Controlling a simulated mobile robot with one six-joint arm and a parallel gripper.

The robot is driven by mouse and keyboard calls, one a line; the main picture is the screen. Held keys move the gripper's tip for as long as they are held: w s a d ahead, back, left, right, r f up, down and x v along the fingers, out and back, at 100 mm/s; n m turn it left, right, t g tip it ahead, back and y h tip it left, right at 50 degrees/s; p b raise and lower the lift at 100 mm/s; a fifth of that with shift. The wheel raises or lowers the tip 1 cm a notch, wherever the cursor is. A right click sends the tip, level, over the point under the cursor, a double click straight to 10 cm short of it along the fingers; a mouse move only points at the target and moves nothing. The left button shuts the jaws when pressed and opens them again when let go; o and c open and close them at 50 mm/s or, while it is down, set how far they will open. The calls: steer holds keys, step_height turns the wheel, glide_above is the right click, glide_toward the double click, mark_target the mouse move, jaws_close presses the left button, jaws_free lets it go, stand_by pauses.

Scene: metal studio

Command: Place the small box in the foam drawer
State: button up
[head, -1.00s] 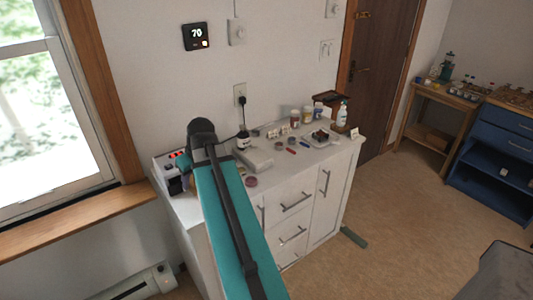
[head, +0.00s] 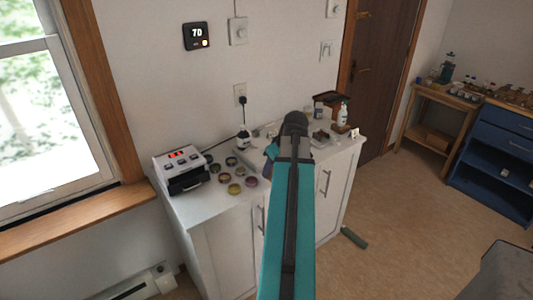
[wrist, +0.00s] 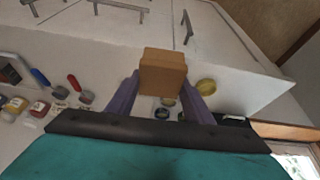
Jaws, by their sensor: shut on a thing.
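A small brown box (wrist: 163,72) is between the two purple fingers of my gripper (wrist: 162,88) in the wrist view, and the gripper is shut on it. In the head view, part of my gripper (head: 270,153) shows over the middle of the white cabinet top, and the box is hidden behind my arm. The white cabinet (head: 225,240) has doors and drawers with bar handles; my arm covers its middle front. No open drawer and no foam can be made out.
Several round tins (head: 235,188) and a white device with a red display (head: 183,168) stand on the cabinet's left. Small items and a pump bottle (head: 342,113) crowd the right end. A blue cabinet (head: 490,165) stands far right.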

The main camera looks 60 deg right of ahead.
steer(key=s+d, duration=0.7)
steer(key=s, duration=0.3)
steer(key=shift+s+f+m, duration=0.3)
steer(key=shift+s+f, duration=0.1)
steer(key=shift+f, duration=0.05)
steer(key=shift+w+d, duration=0.1)
steer(key=w+d+p, duration=0.1)
steer(key=w+d, duration=0.1)
steer(key=w, duration=0.2)
steer(key=w+d+f+p, duration=0.1)
steer(key=w+d, duration=0.2)
steer(key=w, duration=0.2)
steer(key=w+d+p, duration=0.2)
steer(key=w, duration=0.2)
steer(key=shift+w+d+f, duration=0.2)
steer(key=shift+w+d, duration=0.05)
steer(key=shift+w, duration=0.25)
steer(key=shift+f, duration=0.2)
steer(key=shift+f+p, duration=0.9)
steer(key=shift+f, duration=0.7)
steer(key=shift+f, duration=0.1)
